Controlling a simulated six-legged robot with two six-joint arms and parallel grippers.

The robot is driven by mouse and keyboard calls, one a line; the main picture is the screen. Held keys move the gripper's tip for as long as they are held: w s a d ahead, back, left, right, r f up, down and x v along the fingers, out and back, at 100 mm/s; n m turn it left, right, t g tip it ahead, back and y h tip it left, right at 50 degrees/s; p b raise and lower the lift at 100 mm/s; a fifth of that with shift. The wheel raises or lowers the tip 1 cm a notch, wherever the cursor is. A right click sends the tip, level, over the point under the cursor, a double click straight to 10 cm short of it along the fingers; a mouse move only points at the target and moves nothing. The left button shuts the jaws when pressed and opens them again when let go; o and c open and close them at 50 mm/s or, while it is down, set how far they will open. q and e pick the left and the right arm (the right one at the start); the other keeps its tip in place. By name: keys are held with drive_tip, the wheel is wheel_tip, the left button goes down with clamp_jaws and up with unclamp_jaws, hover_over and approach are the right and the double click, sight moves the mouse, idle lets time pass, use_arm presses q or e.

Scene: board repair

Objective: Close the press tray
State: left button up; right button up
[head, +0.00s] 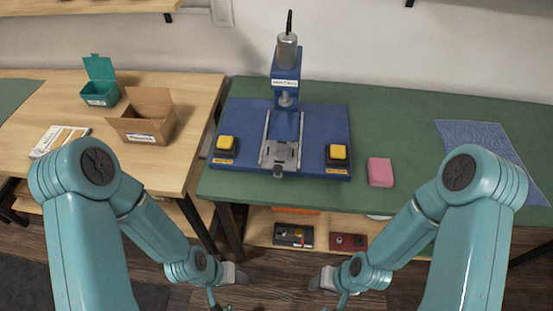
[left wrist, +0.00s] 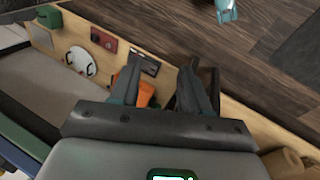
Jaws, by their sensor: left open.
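The blue press (head: 287,72) stands upright on a blue base at the back of the green bench. Its metal press tray (head: 280,153) sits on rails forward of the press column, pulled out toward the base's front edge. A dark knob (head: 278,171) is at the tray's front. My left gripper (head: 238,275) is low, in front of the bench edge and apart from the tray. In the left wrist view the left gripper (left wrist: 163,85) is open, its dark fingers apart, with the lower shelf beyond. My right gripper (head: 322,281) is also low before the bench; its fingers are unclear.
Yellow buttons (head: 227,142) (head: 338,151) flank the tray. A pink block (head: 380,172) and blue mat (head: 482,142) lie to the right. A cardboard box (head: 146,118) and green bin (head: 100,88) stand on the left table. A lower shelf (head: 262,228) holds several items.

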use_arm(q)
drive_tip(key=w+r+m, duration=0.1)
drive_tip(key=w+m, duration=0.1)
drive_tip(key=w+r+m+t+b, duration=0.1)
drive_tip(key=w+m, duration=0.1)
drive_tip(key=w+r+m+t+b, duration=0.1)
drive_tip(key=w+r+m, duration=0.1)
drive_tip(key=shift+w, duration=0.2)
clamp_jaws()
drive_tip(key=w+d+r+m+t+b, duration=0.2)
drive_tip(key=w+r+m+t+b, duration=0.3)
drive_tip(key=r+m, duration=0.65)
drive_tip(key=m+t+h+b, duration=0.1)
drive_tip(key=m+h, duration=0.1)
drive_tip(key=m, duration=0.6)
approach(275, 172)
drive_tip(key=x, duration=0.2)
drive_tip(key=b+x, duration=0.1)
drive_tip(key=x, duration=0.2)
drive_tip(key=shift+d+f, duration=0.15)
drive_tip(key=shift+f, duration=0.35)
drive_tip(key=shift+w+d, duration=0.3)
drive_tip(key=shift+w, duration=0.1)
